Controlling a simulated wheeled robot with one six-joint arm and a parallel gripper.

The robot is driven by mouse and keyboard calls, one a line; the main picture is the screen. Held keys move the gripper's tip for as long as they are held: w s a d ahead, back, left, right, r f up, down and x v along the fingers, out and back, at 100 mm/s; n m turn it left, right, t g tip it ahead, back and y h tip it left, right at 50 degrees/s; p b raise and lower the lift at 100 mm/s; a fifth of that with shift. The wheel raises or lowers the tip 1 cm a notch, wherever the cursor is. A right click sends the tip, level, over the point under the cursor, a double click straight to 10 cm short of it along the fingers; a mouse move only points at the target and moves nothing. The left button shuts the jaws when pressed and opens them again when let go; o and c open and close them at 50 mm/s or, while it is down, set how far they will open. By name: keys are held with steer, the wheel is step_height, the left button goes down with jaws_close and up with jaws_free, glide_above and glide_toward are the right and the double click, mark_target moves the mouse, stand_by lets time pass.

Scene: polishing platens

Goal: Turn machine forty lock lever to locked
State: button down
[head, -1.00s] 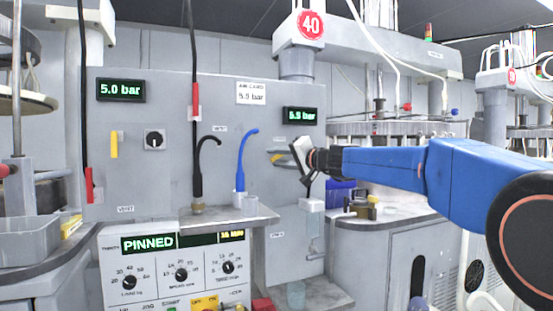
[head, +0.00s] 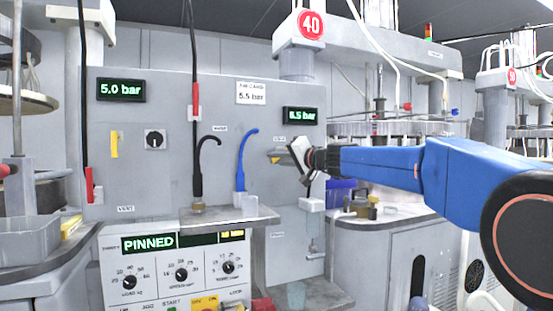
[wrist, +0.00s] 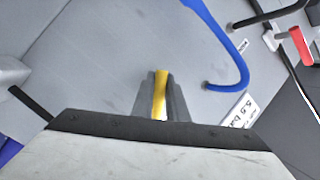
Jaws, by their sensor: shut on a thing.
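Machine forty is marked by the red 40 sign (head: 311,25) on its head. A yellow lever (head: 274,160) sits on the right part of the grey panel, under the right-hand pressure display, and lies roughly level. My gripper (head: 292,155) is at this lever from the right. In the wrist view, the gripper's grey fingers (wrist: 160,97) are closed around the yellow lever (wrist: 160,88). The lever's base and any mark by it are partly hidden by my gripper. A second yellow lever (head: 114,145) stands upright at the panel's left.
A blue hose (head: 242,160) and a black hose (head: 199,170) rise from the shelf (head: 228,217) left of my gripper. The lower display (head: 149,243) reads PINNED. Cups stand on the counter below my arm.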

steer(key=n+h, duration=0.1)
steer(key=n, duration=0.1)
steer(key=d+f+n+g+h, duration=0.1)
steer(key=n, duration=0.1)
steer(key=shift+w+d+f+n, duration=0.1)
steer(key=shift+w+n, duration=0.1)
steer(key=shift+n, duration=0.2)
steer(key=shift+w+d+f+n+h, duration=0.15)
steer(key=shift+d+n+h, duration=0.35)
steer(key=shift+n, duration=0.5)
steer(key=shift+w+d+f+n+h, duration=0.15)
steer(key=shift+d+n+h, duration=0.2)
steer(key=shift+n+h, duration=0.45)
steer(key=shift+r+n, duration=0.1)
steer(key=shift+n, duration=0.2)
steer(key=c, duration=1.7)
jaws_free()
steer(key=shift+c, duration=0.2)
steer(key=shift+s, duration=0.1)
steer(key=v, duration=1.7)
steer(key=shift+d, duration=0.3)
steer(key=shift+r, duration=0.1)
